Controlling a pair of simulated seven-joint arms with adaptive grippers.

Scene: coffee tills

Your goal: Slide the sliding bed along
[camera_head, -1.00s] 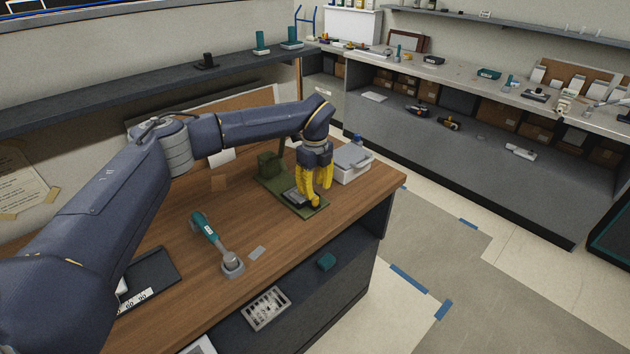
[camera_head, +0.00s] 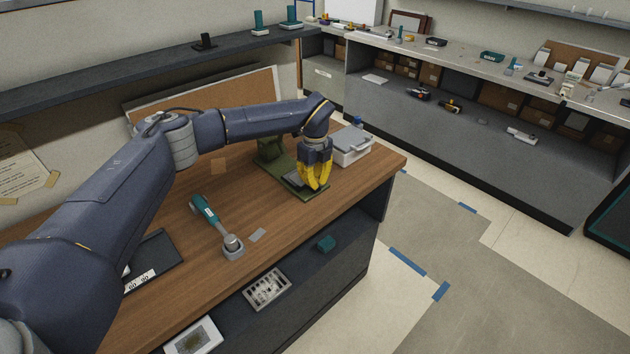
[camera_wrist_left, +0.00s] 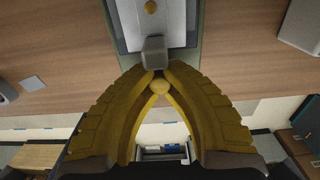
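A green machine (camera_head: 269,150) with a flat green base stands on the wooden table. Its sliding bed (camera_head: 293,181) is a grey plate on the base, partly hidden by my left gripper (camera_head: 317,187). In the left wrist view the bed (camera_wrist_left: 132,35) has a grey block (camera_wrist_left: 154,50) at its near end and a small yellow-gold knob (camera_wrist_left: 160,87). My right gripper is not in view.
A grey lidded box (camera_head: 350,146) stands close to the right of the machine. A teal-handled tool (camera_head: 211,214) rests at a grey block, with a small grey plate (camera_head: 257,235) beside it. A dark tray (camera_head: 155,260) lies at left. The table's front edge is close to the gripper.

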